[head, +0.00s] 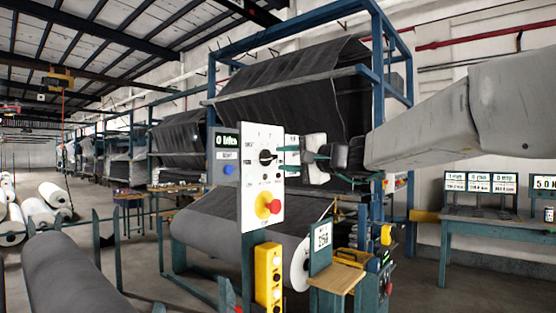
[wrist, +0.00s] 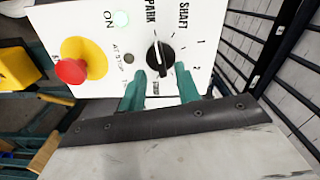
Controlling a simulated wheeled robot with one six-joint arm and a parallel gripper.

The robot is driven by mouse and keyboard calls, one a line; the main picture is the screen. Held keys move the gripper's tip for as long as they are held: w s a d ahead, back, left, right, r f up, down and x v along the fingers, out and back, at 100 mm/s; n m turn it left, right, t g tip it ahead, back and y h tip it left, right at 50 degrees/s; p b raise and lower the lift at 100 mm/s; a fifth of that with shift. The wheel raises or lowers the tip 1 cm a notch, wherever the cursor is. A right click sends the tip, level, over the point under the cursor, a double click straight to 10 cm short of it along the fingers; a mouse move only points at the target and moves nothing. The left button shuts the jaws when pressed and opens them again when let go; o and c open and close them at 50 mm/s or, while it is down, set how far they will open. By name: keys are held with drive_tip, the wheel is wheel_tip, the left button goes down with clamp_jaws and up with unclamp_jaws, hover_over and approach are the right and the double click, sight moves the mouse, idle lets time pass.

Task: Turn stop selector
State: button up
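The stop selector is a round black knob (head: 267,157) on a white control panel (head: 250,212). In the wrist view the knob (wrist: 160,58) has a pale pointer line, with printed words such as SHAFT and PARK and numbers around it. My gripper (head: 284,158) reaches the panel from the right in the head view. In the wrist view its two teal fingers (wrist: 160,76) are spread apart, one toward each side of the knob's lower edge. A gap shows between fingers and knob; I cannot tell whether the tips touch the panel.
A red push button on a yellow base (wrist: 72,70) sits beside the knob; it also shows in the head view (head: 274,206). A pale green lamp (wrist: 121,18) is by ON. A yellow button box (head: 268,275) hangs below. A grey roll (head: 205,225) lies behind.

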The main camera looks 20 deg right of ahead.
drive_tip(key=shift+v, duration=2.15)
